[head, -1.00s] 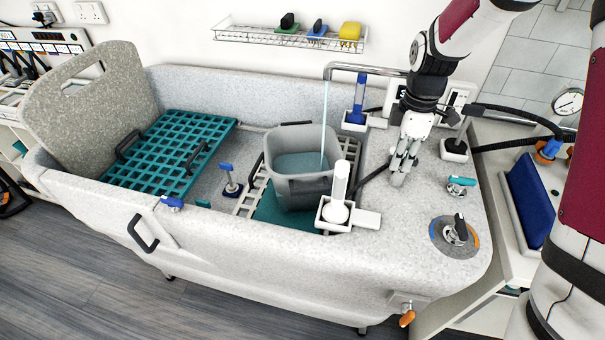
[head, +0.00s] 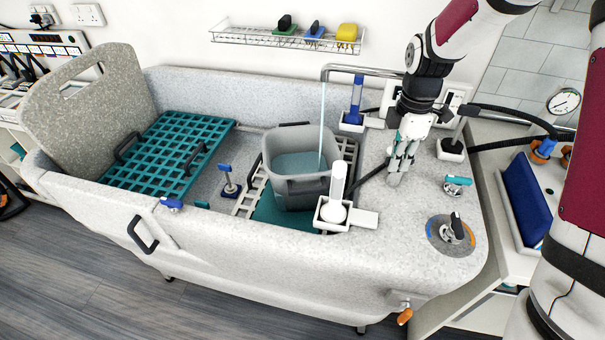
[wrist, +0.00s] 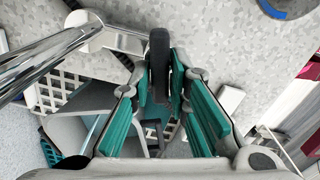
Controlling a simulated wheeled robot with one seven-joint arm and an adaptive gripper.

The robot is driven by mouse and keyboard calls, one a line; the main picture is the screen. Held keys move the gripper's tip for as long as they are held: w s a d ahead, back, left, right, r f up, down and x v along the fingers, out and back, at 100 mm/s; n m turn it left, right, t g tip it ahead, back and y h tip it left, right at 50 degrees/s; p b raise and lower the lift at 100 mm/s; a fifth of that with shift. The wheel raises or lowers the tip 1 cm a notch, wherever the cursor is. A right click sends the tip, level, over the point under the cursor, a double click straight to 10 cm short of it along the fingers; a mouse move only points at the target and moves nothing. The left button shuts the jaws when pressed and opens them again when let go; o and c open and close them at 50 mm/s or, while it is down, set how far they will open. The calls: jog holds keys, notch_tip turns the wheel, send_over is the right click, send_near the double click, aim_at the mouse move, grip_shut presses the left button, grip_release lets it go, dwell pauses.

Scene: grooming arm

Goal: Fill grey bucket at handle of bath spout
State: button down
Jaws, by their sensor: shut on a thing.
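The grey bucket (head: 298,192) stands upright in the bath on a rack, with teal-looking water inside. A thin stream falls from the end of the chrome bath spout (head: 345,67) into it. The spout's pipe also shows in the wrist view (wrist: 45,65). My gripper (head: 399,176) is at the bath's right end deck, right of the bucket. In the wrist view, the black spout handle (wrist: 159,55) lies between its teal-padded fingers (wrist: 165,105), which are shut on it. The exact contact is partly hidden.
A blue bottle (head: 356,100) stands behind the bucket. A control knob (head: 455,230) and black hoses (head: 510,110) lie right of my gripper.

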jog(key=shift+w+m, duration=0.1)
jog(key=shift+m, duration=1.4)
jog(key=c, duration=1.5)
grip_release()
jog(key=shift+r+p, duration=1.55)
jog(key=shift+r, duration=2.45)
jog(key=shift+o, duration=0.5)
jog(key=o, duration=0.5)
jog(key=shift+c, duration=0.2)
